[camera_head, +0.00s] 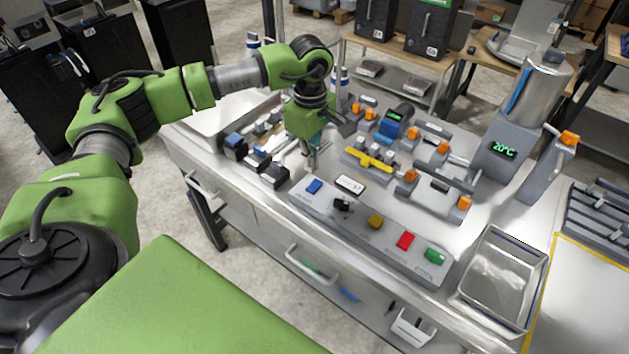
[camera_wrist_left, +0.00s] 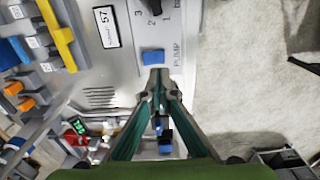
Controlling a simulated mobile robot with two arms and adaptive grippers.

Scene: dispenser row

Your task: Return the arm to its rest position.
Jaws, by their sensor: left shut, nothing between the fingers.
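My left arm comes in from the left in the head view and reaches over the bench. Its gripper (camera_head: 312,168) points down, shut and empty, beside the left end of the control panel (camera_head: 388,245). In the left wrist view the fingertips (camera_wrist_left: 157,82) meet just below the blue rocker switch (camera_wrist_left: 153,57) marked PUMP. I cannot tell if they touch the panel. The blue switch also shows in the head view (camera_head: 314,186). My right gripper is not in view.
The panel also carries a black knob (camera_head: 341,204), yellow (camera_head: 375,221), red (camera_head: 405,240) and green (camera_head: 436,256) buttons. A yellow lever (camera_head: 369,160) and orange-capped valves stand behind. A metal tray (camera_head: 464,297) lies right. Floor in front of the bench is clear.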

